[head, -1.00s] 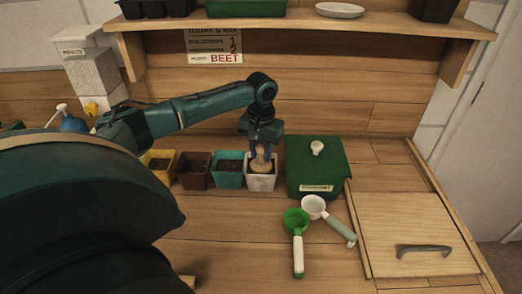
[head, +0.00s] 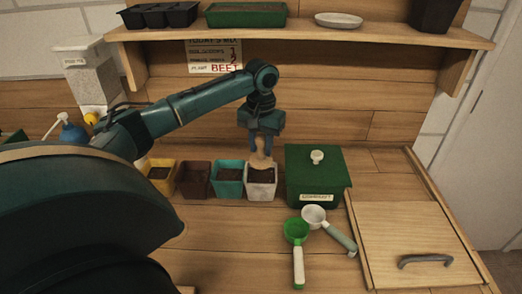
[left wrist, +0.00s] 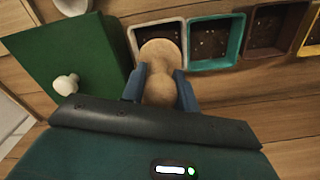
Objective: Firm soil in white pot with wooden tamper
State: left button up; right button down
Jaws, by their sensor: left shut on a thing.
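The white pot (head: 262,187) stands at the right end of a row of pots, beside the green box, with dark soil showing in it. My left gripper (head: 263,149) is above the white pot, pointing down, shut on the wooden tamper (head: 260,161). In the left wrist view the tamper (left wrist: 159,60) sits between the blue fingers (left wrist: 160,88), its round end over the white pot (left wrist: 138,36) and hiding much of its inside. In the head view the tamper's lower end is at the pot's rear rim; I cannot tell whether it touches soil. My right gripper is not in view.
A teal pot (head: 228,180), brown pot (head: 196,179) and yellow pot (head: 161,177) stand left. The lidded green box (head: 318,178) is close on the right. Green (head: 296,236) and white scoops (head: 316,215) lie in front. A wooden panel (head: 410,235) with a handle is at right.

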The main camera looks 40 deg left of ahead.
aim_at(261, 135)
pick_arm(q)
jog(key=shift+r, duration=1.9)
